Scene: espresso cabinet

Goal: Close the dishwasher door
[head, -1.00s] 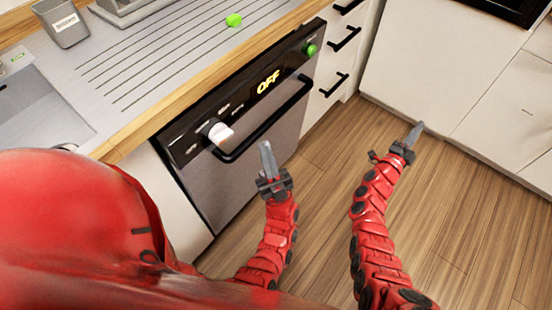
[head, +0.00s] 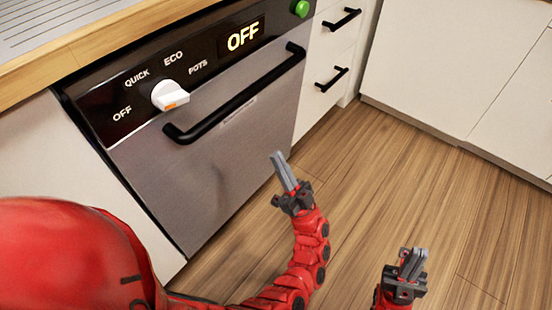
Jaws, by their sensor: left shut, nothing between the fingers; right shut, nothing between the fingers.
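The dishwasher door (head: 225,150) is a grey metal front standing upright, flush with the cabinet fronts as far as I can see. A black bar handle (head: 240,98) runs across its upper part. Above the handle is a black control panel with a white knob (head: 170,95), a green button (head: 299,8) and a lit display reading OFF (head: 246,35). My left gripper (head: 278,165) is shut and empty, in front of the door's lower right, apart from the handle in the picture. My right gripper (head: 415,262) is shut and empty over the floor, further right.
A wooden-edged counter (head: 100,50) runs above the dishwasher. White drawers with black handles (head: 330,80) stand to its right, and white cabinets (head: 460,75) stand beyond. The wooden floor (head: 400,170) between them is clear.

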